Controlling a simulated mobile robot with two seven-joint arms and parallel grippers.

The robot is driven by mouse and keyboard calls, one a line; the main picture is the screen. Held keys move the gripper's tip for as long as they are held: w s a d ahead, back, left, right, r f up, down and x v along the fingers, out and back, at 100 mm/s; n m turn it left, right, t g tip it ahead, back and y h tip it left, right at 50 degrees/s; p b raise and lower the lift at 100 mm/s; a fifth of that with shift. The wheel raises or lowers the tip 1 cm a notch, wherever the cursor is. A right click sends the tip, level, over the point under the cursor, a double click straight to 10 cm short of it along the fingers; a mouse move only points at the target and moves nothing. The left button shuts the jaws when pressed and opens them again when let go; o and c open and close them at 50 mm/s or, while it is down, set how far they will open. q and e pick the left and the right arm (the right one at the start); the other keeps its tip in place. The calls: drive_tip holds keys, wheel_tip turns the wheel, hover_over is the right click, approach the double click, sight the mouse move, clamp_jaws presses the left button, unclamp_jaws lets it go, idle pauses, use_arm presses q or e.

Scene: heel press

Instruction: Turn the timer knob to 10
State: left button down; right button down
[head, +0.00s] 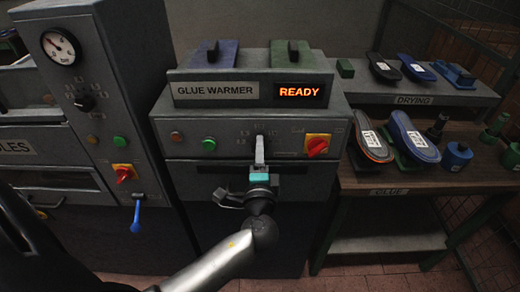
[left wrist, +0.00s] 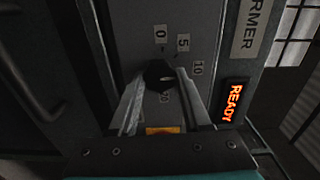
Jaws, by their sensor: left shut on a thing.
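The dark round timer knob (left wrist: 158,72) sits on the grey panel of the glue warmer (head: 178,122), with number labels 0, 5, 10 and 20 around it. My left gripper (head: 260,143) reaches up to this panel from below. In the left wrist view the two fingers of my left gripper (left wrist: 160,84) stand on either side of the knob and are shut on it. The knob's pointer mark is too dark to read. In the head view the fingers largely hide the knob. My right gripper is not in view.
A red switch on a yellow plate (head: 316,146) is right of the knob, and a green button (head: 209,144) is left. The lit READY display (head: 299,91) is above. Another machine with a gauge (head: 61,47) and a blue lever (head: 136,217) stands left. A shoe rack (head: 430,97) stands right.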

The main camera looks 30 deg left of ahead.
use_arm(q)
drive_tip(key=shift+r, duration=0.1)
idle(0.5)
drive_tip(key=shift+c, duration=1.8)
unclamp_jaws()
drive_tip(key=b+v, duration=0.2)
drive_tip(key=v, duration=1.3)
drive_tip(key=shift+s, duration=0.15)
